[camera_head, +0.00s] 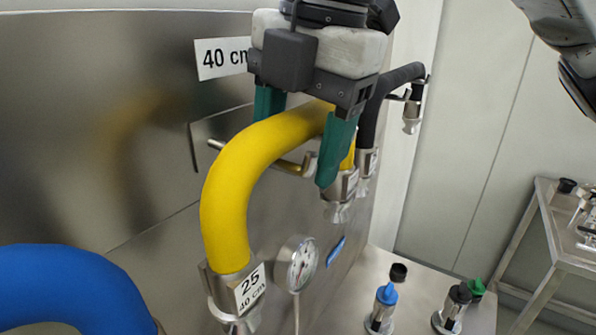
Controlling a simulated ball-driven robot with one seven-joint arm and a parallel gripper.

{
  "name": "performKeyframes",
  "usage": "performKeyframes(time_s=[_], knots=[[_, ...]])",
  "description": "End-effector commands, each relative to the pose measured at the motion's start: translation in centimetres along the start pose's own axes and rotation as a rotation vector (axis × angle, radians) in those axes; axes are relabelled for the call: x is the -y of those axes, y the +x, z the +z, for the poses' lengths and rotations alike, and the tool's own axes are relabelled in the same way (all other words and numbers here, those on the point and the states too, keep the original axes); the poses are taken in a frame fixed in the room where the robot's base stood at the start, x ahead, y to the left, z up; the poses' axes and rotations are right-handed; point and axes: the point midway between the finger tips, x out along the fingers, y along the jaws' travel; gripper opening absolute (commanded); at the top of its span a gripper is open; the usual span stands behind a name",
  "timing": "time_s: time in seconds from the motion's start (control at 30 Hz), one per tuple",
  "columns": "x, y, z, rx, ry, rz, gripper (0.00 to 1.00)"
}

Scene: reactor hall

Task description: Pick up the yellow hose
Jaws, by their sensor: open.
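The yellow hose (232,187) hangs as an arch over a metal peg (292,167) on the steel panel. Its left end has a metal fitting with a tag reading "25, 40 cm" (249,288). Its right end has another metal fitting (339,190). My gripper (300,140) is above the arch, pointing down, with its green fingers apart. One finger is behind the hose and the other in front of its upper right part. Whether the fingers touch the hose cannot be told.
A blue hose (70,285) is at lower left and a black hose (378,105) hangs just right of the yellow one. A gauge (302,263) sits below. Capped fittings (383,308) stand on a steel surface; a metal table (560,235) is at right.

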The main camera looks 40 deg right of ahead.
Motion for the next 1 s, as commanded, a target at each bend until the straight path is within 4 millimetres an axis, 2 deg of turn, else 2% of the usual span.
performKeyframes(time_s=[0.17,0.8,1.0], knots=[[-0.01,0.0,0.0,0.0,0.0,0.001,0.63],[-0.03,-0.05,-0.01,0.0,0.0,0.001,0.02],[-0.06,-0.11,0.0,0.0,0.001,0.003,0.02]])
